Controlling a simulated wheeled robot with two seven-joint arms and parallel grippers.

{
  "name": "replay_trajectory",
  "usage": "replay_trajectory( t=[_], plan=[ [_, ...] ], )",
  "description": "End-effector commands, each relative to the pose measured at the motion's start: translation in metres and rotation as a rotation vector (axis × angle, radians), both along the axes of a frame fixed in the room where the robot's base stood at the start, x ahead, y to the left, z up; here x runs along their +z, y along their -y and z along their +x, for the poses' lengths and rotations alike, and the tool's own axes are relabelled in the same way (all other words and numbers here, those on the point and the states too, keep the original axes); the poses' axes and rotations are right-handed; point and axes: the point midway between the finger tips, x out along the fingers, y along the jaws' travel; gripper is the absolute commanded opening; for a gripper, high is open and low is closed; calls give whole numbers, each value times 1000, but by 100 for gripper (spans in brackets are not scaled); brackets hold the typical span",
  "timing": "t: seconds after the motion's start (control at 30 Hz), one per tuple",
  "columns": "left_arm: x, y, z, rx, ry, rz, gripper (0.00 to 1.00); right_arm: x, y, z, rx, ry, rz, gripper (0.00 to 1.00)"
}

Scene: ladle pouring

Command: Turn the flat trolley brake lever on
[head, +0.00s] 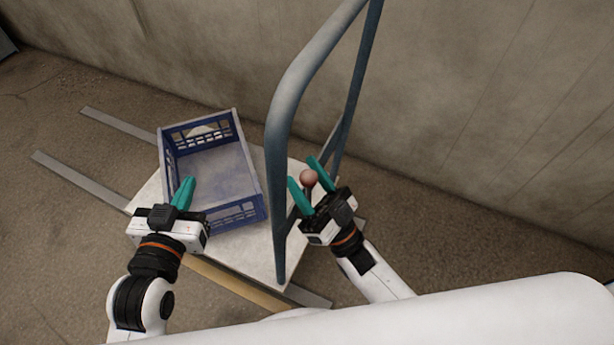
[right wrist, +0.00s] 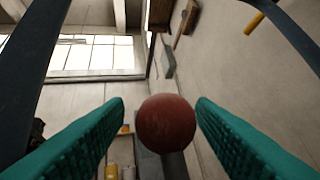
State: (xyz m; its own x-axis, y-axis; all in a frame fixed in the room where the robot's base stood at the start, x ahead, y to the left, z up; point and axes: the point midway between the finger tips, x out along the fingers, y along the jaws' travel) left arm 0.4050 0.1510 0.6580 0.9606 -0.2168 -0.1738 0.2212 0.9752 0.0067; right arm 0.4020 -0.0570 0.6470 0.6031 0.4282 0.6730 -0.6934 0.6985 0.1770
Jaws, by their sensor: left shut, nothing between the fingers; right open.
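The brake lever shows as a reddish-brown ball knob (head: 309,179) beside the trolley's blue-grey handle frame (head: 279,130). The flat trolley's pale deck (head: 265,255) lies below. My right gripper (head: 306,171) is open, with one teal finger on each side of the knob. In the right wrist view the knob (right wrist: 167,123) sits between the two fingers, with a visible gap on the left; I cannot tell whether the right finger touches it. The lever's shaft is mostly hidden. My left gripper (head: 184,192) is shut and empty, over the near left of the deck.
A blue crate (head: 262,190) stands on the deck, just beyond my left gripper. The handle frame rises between my two grippers. A concrete wall (head: 480,90) runs along the back and right. Metal strips (head: 75,178) lie on the floor at left.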

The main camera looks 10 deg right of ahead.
Motion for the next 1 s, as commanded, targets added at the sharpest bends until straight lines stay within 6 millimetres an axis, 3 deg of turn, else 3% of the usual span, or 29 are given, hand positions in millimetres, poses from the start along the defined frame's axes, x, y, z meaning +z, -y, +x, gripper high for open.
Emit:
replay_trajectory(
  t=[0.17,0.7,1.0],
  plan=[
    [0,0,0,0,-5,1,0,-7,5,-6,-1,-3,-1,51],
    [-3,-1,-1,1,-20,5,0,-75,46,-66,1,-3,-3,51],
    [-2,-1,0,1,-10,2,0,-81,51,-73,1,0,-1,51]
  ],
)
